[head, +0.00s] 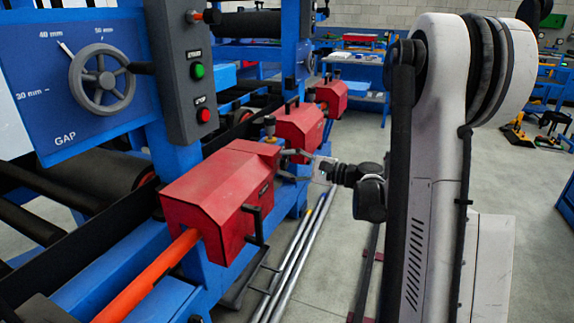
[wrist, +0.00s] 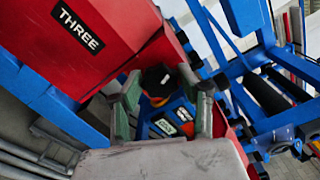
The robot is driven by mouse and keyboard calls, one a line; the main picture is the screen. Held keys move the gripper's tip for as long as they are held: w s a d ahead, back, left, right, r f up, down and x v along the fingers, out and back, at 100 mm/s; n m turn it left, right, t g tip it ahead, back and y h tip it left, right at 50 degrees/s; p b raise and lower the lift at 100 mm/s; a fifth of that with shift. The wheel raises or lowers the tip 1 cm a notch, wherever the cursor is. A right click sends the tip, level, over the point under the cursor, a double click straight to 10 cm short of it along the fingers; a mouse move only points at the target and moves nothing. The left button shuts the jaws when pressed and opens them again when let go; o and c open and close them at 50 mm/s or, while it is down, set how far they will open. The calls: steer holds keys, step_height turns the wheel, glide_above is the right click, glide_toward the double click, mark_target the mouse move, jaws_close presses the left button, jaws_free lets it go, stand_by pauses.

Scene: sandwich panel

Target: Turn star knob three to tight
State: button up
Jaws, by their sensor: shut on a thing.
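Star knob three (wrist: 157,76) shows in the wrist view as a dark round knob with an orange-brown band below it. It sits between the two fingers of my gripper (wrist: 166,98), beside the red housing (wrist: 75,40) labelled THREE. My gripper is shut on the knob; the fingers hide its sides. In the head view my gripper (head: 297,166) reaches in from the right at the far end of the nearest red housing (head: 222,188). The knob cannot be made out there between the fingers. The pointer or marks for tight cannot be read.
More red housings (head: 301,124) stand further along the blue frame. A black handle (head: 254,226) sticks out from the nearest housing. A handwheel (head: 102,80) and a control box with green and red buttons (head: 187,75) stand at left. Grey floor (head: 335,235) is open below my gripper, with long rods.

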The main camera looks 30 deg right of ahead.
steer(key=shift+m, duration=2.1)
steer(key=shift+o, duration=0.2)
steer(key=o, duration=1.2)
steer(key=shift+c, duration=0.2)
steer(key=v, duration=1.2)
